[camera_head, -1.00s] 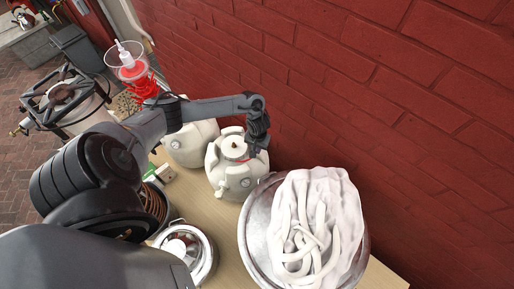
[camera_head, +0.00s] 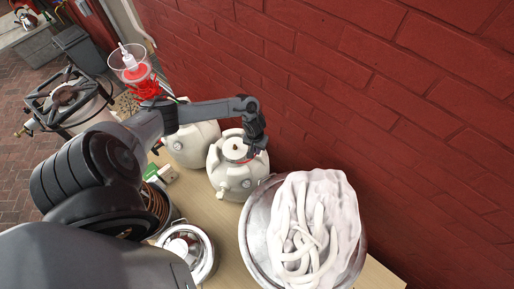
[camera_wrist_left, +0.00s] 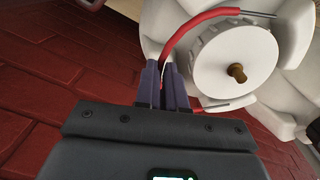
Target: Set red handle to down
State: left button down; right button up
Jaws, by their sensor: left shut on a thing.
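The red handle (camera_wrist_left: 197,27) is a red-sleeved wire bail on a cream-white jug (camera_head: 222,177) with a round white lid (camera_wrist_left: 235,60). In the left wrist view it curves around the lid's edge on the gripper side, with bare wire at both ends. My left gripper (camera_wrist_left: 166,78) is shut on the handle's sleeve beside the lid. In the head view my left gripper (camera_head: 252,150) reaches over the jug's wall side, and only a little red shows by the lid. I cannot tell exactly how low the handle lies. My right gripper is out of view.
A second white jug (camera_head: 194,145) stands left of the first. A metal basin (camera_head: 254,222) with white tubing (camera_head: 312,225) stands close on the right. A steel pot (camera_head: 205,262) is in front. A red brick wall (camera_head: 400,120) runs right behind the table (camera_head: 228,240).

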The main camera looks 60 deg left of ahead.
pick_arm(q)
jog(key=c, duration=1.2)
grip_release()
jog(key=r+p, duration=0.1)
jog(key=r, duration=0.9)
jog(key=shift+s+a+r+p, duration=0.1)
jog(key=shift+s+r+p, duration=0.1)
jog(key=shift+r+p, duration=0.15)
